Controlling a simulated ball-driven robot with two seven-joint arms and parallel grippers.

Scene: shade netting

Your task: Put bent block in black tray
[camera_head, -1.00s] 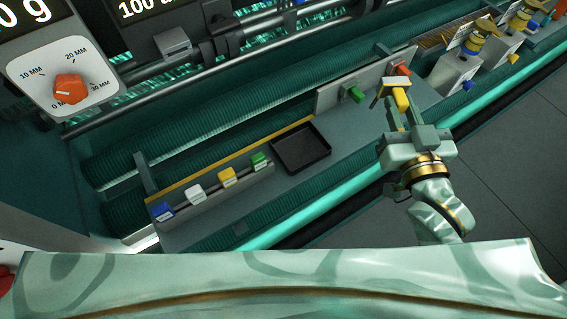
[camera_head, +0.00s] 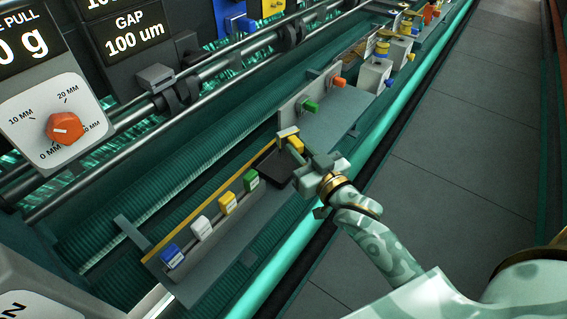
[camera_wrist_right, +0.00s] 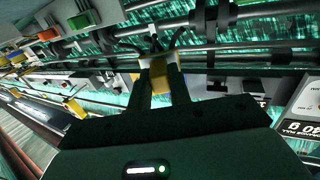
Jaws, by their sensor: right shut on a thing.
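The bent block (camera_head: 295,143) shows as a yellow piece with a pale part at its end. My right gripper (camera_head: 300,152) is shut on it and holds it over or beside the black tray (camera_head: 266,165). In the right wrist view the yellow block (camera_wrist_right: 158,74) sits between the two dark fingers. The arm and block hide part of the tray, and its visible part looks empty. I cannot tell the height of the block above the tray. My left gripper is not in view.
A row of blue (camera_head: 171,255), white (camera_head: 201,228), yellow (camera_head: 228,203) and green (camera_head: 251,180) blocks stands left of the tray. A grey panel with green (camera_head: 310,106) and orange (camera_head: 339,81) pieces stands behind. A teal rail (camera_head: 350,150) runs along the front.

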